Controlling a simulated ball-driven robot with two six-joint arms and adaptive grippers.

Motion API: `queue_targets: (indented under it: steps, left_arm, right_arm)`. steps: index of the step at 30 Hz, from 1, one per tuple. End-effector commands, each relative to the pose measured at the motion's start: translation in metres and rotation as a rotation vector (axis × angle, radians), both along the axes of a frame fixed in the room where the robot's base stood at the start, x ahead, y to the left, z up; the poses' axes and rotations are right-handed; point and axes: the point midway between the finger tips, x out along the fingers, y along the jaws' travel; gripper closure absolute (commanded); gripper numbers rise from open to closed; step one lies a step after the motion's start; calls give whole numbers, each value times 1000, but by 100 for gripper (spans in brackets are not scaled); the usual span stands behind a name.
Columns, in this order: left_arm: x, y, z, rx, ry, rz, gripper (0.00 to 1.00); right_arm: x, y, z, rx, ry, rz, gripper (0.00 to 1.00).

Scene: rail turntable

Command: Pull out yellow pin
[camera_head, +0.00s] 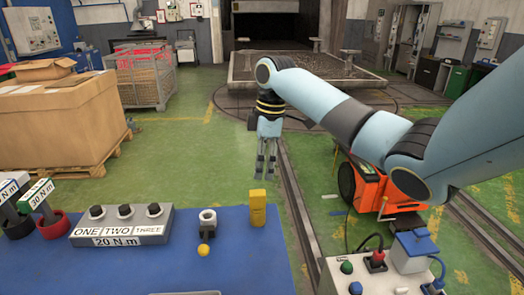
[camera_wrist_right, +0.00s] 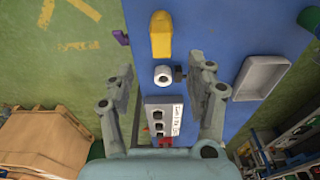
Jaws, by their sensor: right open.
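The yellow pin shows in the head view as a round yellow knob (camera_head: 203,250) on a dark stem, at the front of a white socket (camera_head: 207,216) on the blue table. In the right wrist view the white socket (camera_wrist_right: 162,76) has the dark stem beside it; the knob appears hidden behind a finger. My right gripper (camera_head: 266,170) points down, open and empty, above and beyond the table's far edge. In the right wrist view its fingers (camera_wrist_right: 158,78) stand wide apart, with the socket between them in the picture. My left gripper is not in view.
A yellow block (camera_head: 257,208) stands on the table right of the socket. A grey box labelled ONE, TWO, THREE (camera_head: 122,225) lies to the left. A grey tray (camera_wrist_right: 262,78) is near the front. A box with cables (camera_head: 388,265) stands at right.

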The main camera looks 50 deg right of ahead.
Motion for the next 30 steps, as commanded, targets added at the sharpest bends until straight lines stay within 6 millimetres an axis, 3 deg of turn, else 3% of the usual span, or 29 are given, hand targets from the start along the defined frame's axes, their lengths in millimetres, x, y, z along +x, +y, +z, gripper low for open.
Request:
queue_targets:
  steps: [5, 9, 18, 30]
  left_arm:
    - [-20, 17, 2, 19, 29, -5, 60]
    - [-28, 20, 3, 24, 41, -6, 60]
    - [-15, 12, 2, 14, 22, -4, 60]
    - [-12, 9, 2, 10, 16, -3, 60]
  right_arm:
    - [1, 4, -18, 6, 6, 7, 44]
    - [3, 7, -45, 6, 6, 5, 44]
    - [7, 11, -93, 4, 4, 5, 44]
    - [8, 11, -104, 2, 2, 5, 44]
